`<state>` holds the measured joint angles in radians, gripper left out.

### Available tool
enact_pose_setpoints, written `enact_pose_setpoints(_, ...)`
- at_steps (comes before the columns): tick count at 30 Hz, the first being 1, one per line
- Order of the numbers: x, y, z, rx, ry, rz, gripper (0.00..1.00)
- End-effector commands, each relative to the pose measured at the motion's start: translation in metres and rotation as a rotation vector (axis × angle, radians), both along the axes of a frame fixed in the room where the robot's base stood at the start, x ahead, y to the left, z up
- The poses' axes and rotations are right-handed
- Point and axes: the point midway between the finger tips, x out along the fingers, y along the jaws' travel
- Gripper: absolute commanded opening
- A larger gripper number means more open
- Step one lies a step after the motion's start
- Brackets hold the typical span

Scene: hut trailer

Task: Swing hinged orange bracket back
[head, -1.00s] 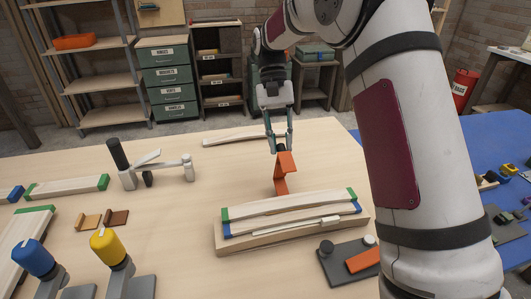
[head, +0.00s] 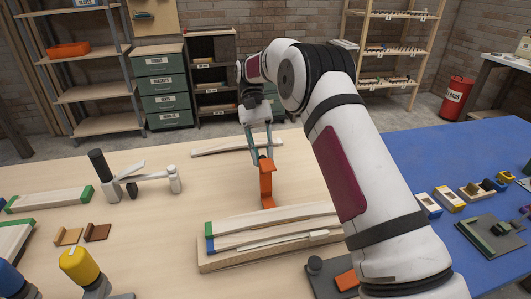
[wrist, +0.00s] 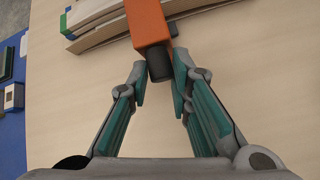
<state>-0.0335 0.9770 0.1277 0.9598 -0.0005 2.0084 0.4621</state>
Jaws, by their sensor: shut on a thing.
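The orange bracket (head: 266,190) stands upright just behind the pale wooden stack with green and blue ends, on the light table. In the wrist view its orange arm (wrist: 148,20) runs in from the top and ends in a dark round knob (wrist: 160,66). My gripper (head: 263,152) is at the top of the bracket, reaching from the far side. In the wrist view my gripper's fingers (wrist: 160,80) are on either side of the knob, shut on the bracket's end. The bracket's hinge is not clearly visible.
The wooden stack (head: 222,261) lies in front of the bracket, partly covered by my arm. A loose wooden strip (head: 235,147) lies behind. A grey clamp-like fixture (head: 145,177) stands left; a yellow-topped one (head: 80,264) is near front left.

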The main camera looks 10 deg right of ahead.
Motion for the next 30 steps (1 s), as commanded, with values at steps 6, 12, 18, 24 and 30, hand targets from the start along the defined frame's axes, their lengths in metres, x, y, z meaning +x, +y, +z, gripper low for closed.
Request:
enact_pose_setpoints(6, -0.004, 0.006, -0.005, 0.007, 0.024, 0.006, 0.00)
enact_pose_setpoints(12, -0.004, 0.006, -0.005, 0.007, 0.023, 0.005, 0.33)
enact_pose_setpoints(18, -0.003, 0.004, -0.004, 0.004, 0.015, 0.003, 0.37)
enact_pose_setpoints(24, -0.002, 0.001, -0.001, 0.002, 0.003, 0.002, 0.37)
enact_pose_setpoints(30, -0.006, -0.008, 0.007, 0.001, -0.054, 0.000, 0.37)
